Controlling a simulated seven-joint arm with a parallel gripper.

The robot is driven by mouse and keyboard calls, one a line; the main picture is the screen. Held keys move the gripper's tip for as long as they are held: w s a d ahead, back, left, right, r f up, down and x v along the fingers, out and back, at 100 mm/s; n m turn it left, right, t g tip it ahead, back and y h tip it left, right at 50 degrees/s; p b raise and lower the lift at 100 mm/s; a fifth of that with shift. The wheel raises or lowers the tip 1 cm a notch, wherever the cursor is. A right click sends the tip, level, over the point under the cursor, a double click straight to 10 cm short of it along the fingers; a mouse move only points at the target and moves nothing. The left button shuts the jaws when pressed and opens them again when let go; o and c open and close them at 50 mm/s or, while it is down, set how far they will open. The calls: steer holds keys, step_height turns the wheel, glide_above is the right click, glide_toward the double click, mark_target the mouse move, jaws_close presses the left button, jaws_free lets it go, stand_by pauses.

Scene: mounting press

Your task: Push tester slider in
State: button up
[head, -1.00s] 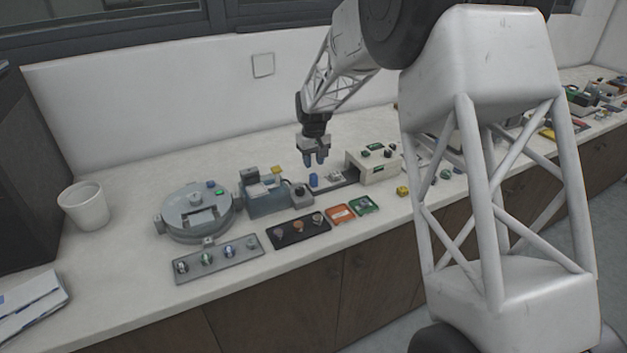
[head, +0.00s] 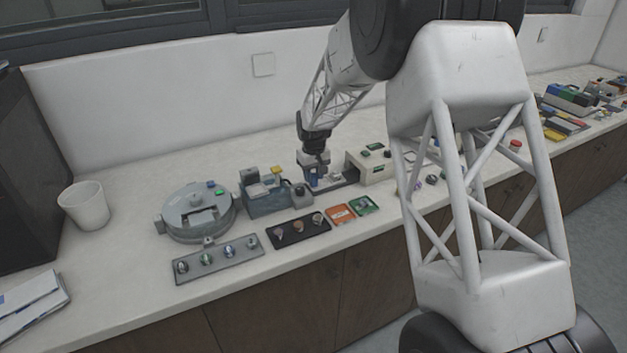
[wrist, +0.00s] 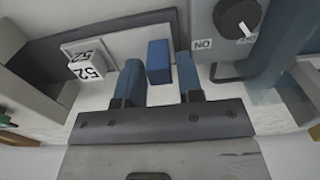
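The tester is a cream box (head: 378,172) with green displays on its top, right of my gripper in the head view. Its dark slider track (head: 343,186) reaches left from it to below my gripper. In the wrist view a blue upright block (wrist: 158,62), seemingly the slider's handle, stands between my two blue fingers. My gripper (wrist: 157,78) is open, with a gap on each side of the block. In the head view my gripper (head: 314,182) is low over the slider's left end and hides the block. A white cube marked 52 (wrist: 87,68) sits on the slider plate.
The blue-grey press (head: 265,195) with a black knob (wrist: 237,16) stands close to my gripper on the other side. A round grey device (head: 198,212), a grey tray (head: 220,260), a black tray (head: 298,231) and orange and green trays lie on the counter.

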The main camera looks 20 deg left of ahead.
steer(key=shift+f, duration=1.15)
jaws_close()
